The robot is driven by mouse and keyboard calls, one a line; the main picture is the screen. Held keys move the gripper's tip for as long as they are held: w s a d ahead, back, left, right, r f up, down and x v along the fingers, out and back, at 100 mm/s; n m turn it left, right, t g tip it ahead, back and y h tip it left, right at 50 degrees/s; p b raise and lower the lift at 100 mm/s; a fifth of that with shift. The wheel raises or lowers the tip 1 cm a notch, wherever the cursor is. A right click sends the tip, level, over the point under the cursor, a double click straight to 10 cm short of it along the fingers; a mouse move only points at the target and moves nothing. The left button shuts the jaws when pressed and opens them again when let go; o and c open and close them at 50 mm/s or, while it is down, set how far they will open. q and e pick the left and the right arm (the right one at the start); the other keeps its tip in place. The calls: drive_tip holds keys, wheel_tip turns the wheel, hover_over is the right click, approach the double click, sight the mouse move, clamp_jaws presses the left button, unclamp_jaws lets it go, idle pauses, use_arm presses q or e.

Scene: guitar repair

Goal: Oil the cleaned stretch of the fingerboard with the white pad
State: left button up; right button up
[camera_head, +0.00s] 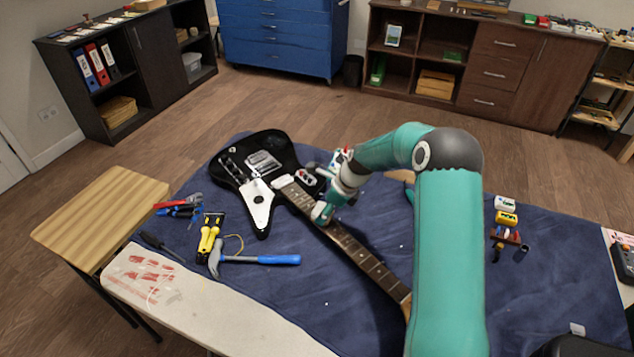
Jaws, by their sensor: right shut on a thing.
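The black electric guitar (254,180) lies on a dark blue cloth, its neck running toward the lower right. The fingerboard (357,250) is dark brown with pale frets; its lower end passes behind my right arm. My right gripper (323,211) is down at the fingerboard's upper stretch, near the body. It is shut on a small pale thing at its fingertips, apparently the white pad (318,210), mostly hidden by the fingers. I cannot tell whether the pad touches the wood. My left gripper is not in view.
A blue-handled hammer (262,260), a yellow tool (209,236), pliers (180,206) and a screwdriver (158,245) lie left of the neck. Small yellow and white items (507,212) stand at the right. The blue cloth (345,310) is bare below the hammer.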

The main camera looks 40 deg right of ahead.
drive_tip(key=shift+w, duration=0.4)
wheel_tip(320, 180, up, 4)
drive_tip(key=p, duration=0.2)
drive_tip(key=shift+s+d+p, duration=0.1)
drive_tip(key=shift+p, duration=0.3)
drive_tip(key=shift+w+r+p, duration=0.25)
drive_tip(key=shift+r+p, duration=0.35)
drive_tip(key=shift+p, duration=0.05)
drive_tip(key=shift+r+p, duration=0.3)
drive_tip(key=shift+r, duration=0.1)
drive_tip(key=shift+s+r+p, duration=0.15)
drive_tip(key=shift+r+p, duration=0.4)
drive_tip(key=shift+r, duration=0.4)
